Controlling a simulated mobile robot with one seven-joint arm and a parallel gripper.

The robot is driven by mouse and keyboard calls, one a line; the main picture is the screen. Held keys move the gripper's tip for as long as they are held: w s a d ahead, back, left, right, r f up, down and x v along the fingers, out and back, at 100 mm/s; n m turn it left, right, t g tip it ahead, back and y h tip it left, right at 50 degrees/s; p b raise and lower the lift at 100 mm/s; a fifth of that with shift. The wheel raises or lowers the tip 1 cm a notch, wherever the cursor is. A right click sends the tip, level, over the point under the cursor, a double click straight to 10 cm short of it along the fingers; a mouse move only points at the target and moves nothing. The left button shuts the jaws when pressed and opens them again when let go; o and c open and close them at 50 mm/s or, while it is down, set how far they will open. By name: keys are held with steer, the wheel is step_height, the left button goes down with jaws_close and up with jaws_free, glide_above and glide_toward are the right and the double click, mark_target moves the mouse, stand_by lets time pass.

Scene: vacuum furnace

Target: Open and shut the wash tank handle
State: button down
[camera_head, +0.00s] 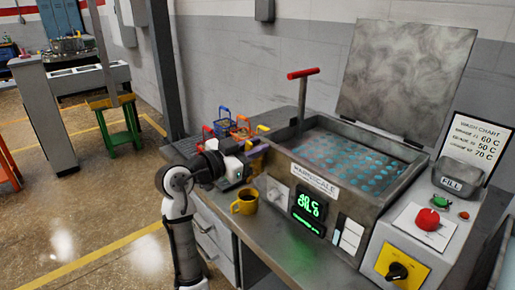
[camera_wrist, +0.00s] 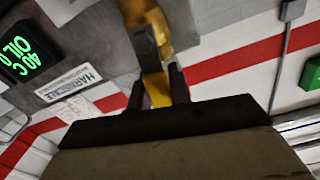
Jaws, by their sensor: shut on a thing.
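The grey wash tank (camera_head: 330,185) stands on the bench with its lid (camera_head: 405,80) raised and its teal contents showing. A red-topped lever (camera_head: 303,74) stands upright at its left rear. My gripper (camera_head: 258,150) is at the tank's left side, well below that red top. In the wrist view, my gripper (camera_wrist: 160,88) is shut on a yellow handle-like piece (camera_wrist: 155,60), with a dark grey bar in front of it. A yellow end (camera_head: 263,128) shows just above my gripper in the head view. How the yellow piece joins the tank is hidden.
A yellow mug (camera_head: 244,203) stands on the bench close below my gripper. Blue (camera_head: 224,122) and red (camera_head: 213,134) baskets are behind it. A control box (camera_head: 415,235) with red and black knobs is at the right. Open floor lies left.

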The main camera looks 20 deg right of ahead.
steer(key=shift+w+a+n, duration=0.15)
steer(key=shift+w+n, duration=0.3)
steer(key=shift+n, duration=0.55)
steer(key=c, duration=1.3)
jaws_free()
steer(key=shift+a, duration=0.1)
steer(key=b+v, duration=0.3)
steer(key=v, duration=1)
steer(key=shift+s+a, duration=0.1)
steer(key=shift+a, duration=0.25)
